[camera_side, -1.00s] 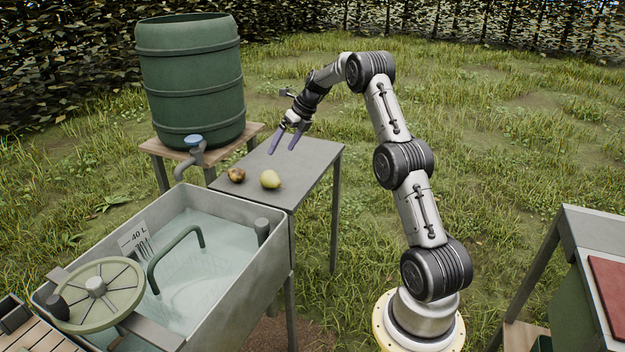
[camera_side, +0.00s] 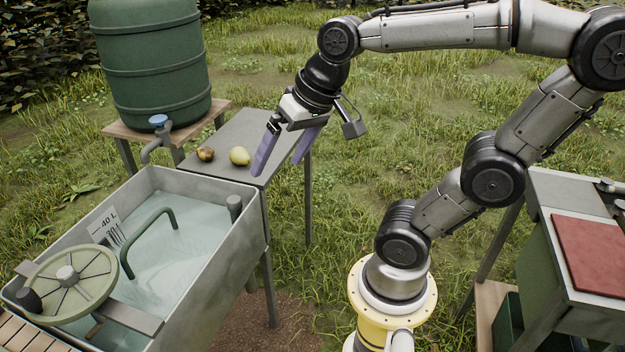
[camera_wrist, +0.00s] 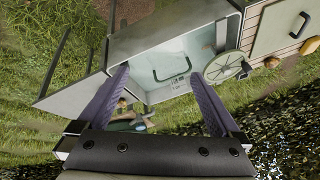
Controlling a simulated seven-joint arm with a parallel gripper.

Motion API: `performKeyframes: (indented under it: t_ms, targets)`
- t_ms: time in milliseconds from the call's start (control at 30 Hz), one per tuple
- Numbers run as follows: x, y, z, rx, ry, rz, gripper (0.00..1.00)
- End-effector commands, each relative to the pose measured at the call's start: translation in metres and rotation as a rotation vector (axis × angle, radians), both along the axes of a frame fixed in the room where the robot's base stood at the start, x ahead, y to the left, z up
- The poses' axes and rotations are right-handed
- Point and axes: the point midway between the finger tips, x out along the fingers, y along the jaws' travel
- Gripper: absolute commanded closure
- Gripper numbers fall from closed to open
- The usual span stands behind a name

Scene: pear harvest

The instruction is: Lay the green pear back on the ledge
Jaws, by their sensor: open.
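The green pear (camera_side: 239,156) is yellow-green and lies on the grey ledge (camera_side: 243,126), beside a brown-patched pear (camera_side: 205,154) to its left. My gripper (camera_side: 277,167) is open and empty, fingers pointing down, to the right of the green pear and apart from it in the side view. In the wrist view my open gripper (camera_wrist: 158,75) has nothing between its fingers. The ledge (camera_wrist: 80,88) shows there at left, partly behind a finger. I cannot make out the green pear in the wrist view.
A water-filled sink (camera_side: 210,205) adjoins the ledge's front, with a green handle (camera_side: 150,222) and a wheel (camera_side: 68,273). A green barrel (camera_side: 150,65) with a tap (camera_side: 158,130) stands behind. A red-topped cabinet (camera_side: 590,255) is at right. The ledge's back is clear.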

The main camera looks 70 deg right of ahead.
Motion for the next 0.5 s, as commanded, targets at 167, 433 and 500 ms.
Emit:
performKeyframes:
  t_ms: [167, 433, 500]
  targets:
    - [-0.045, 0.011, -0.02, -0.166, -0.031, 0.318, 0.0]
    - [-0.06, 0.013, -0.03, -0.239, -0.041, 0.45, 0.0]
    - [-0.059, 0.013, -0.03, -0.239, -0.041, 0.449, 0.0]
